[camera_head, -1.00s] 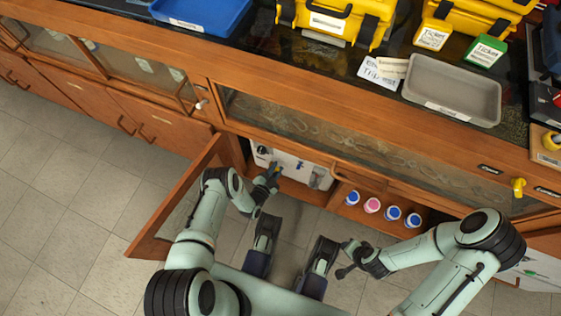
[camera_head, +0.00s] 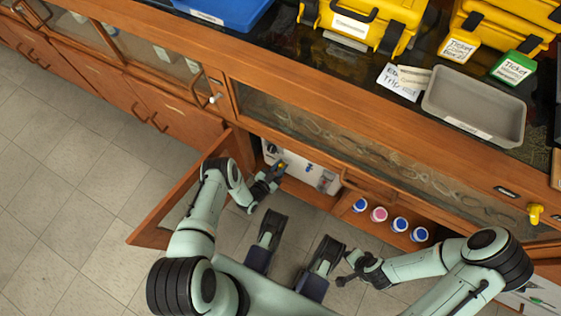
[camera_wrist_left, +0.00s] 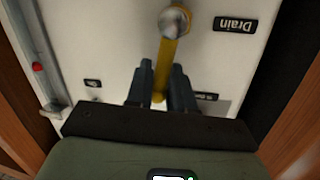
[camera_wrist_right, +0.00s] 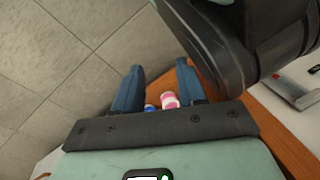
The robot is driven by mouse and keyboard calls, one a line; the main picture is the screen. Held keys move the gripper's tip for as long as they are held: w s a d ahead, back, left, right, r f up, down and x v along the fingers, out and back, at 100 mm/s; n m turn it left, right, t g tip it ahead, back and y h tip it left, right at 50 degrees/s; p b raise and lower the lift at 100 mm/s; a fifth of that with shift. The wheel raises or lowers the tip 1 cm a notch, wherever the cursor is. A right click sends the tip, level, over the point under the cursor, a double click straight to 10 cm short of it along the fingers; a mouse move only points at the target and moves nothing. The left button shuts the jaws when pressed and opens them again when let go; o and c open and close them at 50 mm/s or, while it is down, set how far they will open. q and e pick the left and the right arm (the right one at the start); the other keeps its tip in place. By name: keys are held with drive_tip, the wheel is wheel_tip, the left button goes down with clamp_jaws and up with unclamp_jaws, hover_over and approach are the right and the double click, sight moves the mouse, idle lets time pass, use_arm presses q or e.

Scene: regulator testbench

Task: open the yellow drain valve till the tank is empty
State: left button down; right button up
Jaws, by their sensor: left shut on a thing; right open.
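The yellow drain valve lever (camera_wrist_left: 167,66) is on a white panel (camera_wrist_left: 105,40) beside a black "Drain" label (camera_wrist_left: 236,24), which reads upside down in the left wrist view. A round metal piece (camera_wrist_left: 174,21) sits at the lever's upper end. My left gripper (camera_wrist_left: 163,82) is shut on the lever, with one finger on each side. In the head view my left gripper (camera_head: 277,173) reaches into the open cabinet at the white panel (camera_head: 318,178). My right gripper (camera_head: 343,272) is open and empty, low in front of the cabinet. The tank's level does not show.
The open cabinet door (camera_head: 180,190) stands left of my left arm. Several bottles, one with a pink lid (camera_head: 379,214), stand right of the panel. A grey tray (camera_head: 475,105) and yellow cases (camera_head: 365,20) sit on the counter above. Bare floor (camera_head: 75,215) lies left.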

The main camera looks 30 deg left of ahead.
use_arm(q)
drive_tip(key=shift+w, duration=0.15)
drive_tip(key=c, duration=1.1)
unclamp_jaws()
drive_tip(key=p+v, duration=0.3)
drive_tip(key=v, duration=1)
drive_tip(key=shift+s+p, duration=0.3)
drive_tip(key=shift+p, duration=0.1)
use_arm(e)
drive_tip(key=w+a+r+t, duration=0.1)
drive_tip(key=w+r, duration=0.2)
drive_tip(key=r, duration=0.3)
drive_tip(key=shift+w+a, duration=0.2)
drive_tip(key=shift+a, duration=0.2)
use_arm(q)
drive_tip(key=shift+w, duration=0.1)
